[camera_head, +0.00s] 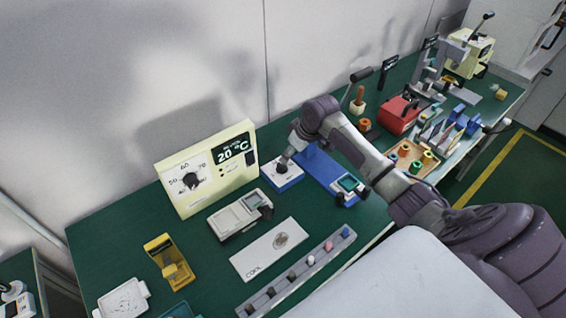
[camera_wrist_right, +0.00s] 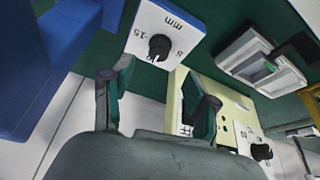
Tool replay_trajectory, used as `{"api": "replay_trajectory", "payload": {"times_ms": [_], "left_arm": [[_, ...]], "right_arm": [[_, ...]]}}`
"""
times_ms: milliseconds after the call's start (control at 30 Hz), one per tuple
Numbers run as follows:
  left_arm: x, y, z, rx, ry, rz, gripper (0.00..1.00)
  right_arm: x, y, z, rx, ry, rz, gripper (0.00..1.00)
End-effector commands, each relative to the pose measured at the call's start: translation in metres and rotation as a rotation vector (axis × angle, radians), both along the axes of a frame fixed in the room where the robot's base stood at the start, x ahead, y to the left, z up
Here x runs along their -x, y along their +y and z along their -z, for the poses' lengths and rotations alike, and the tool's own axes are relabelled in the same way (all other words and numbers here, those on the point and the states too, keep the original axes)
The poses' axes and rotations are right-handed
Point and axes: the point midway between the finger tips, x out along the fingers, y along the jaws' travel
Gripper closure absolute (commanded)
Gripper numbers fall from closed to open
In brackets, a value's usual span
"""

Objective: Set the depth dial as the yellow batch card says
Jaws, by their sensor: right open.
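The depth dial is a black knob (camera_wrist_right: 158,47) on a white face marked in mm, with 5 and 15 readable, in the right wrist view. In the head view its blue-sided box (camera_head: 281,179) stands right of the cream temperature panel, partly hidden by my right gripper (camera_head: 290,156). In the right wrist view my right gripper (camera_wrist_right: 155,68) is open and empty, its fingertips a little short of the knob and apart from it. I cannot make out the knob's pointer setting. I cannot pick out a yellow batch card with readable writing. My left gripper is not in view.
The cream panel (camera_head: 205,168) showing 20 °C stands left of the dial, with its own knob. A grey device (camera_head: 240,215), a white plate (camera_head: 270,249), a yellow holder (camera_head: 168,262) and a long blue unit (camera_head: 325,172) are nearby. Bare green bench lies between them.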

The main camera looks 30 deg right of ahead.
Motion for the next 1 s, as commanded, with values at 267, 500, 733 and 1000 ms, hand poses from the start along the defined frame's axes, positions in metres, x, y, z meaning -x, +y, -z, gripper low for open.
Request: {"api": "replay_trajectory", "payload": {"times_ms": [267,500,733,1000], "left_arm": [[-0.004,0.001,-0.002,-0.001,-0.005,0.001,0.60],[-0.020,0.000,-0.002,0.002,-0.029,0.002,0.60],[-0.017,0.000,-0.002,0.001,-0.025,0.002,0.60],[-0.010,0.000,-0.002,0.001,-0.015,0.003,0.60]], "right_arm": [[-0.021,0.007,0.052,-0.002,0.002,0.000,0.41],[-0.030,0.009,0.076,0.000,0.000,0.000,0.41],[-0.032,0.010,0.079,0.001,-0.001,-0.001,0.41],[-0.031,0.010,0.079,0.002,0.000,-0.001,0.68]]}}
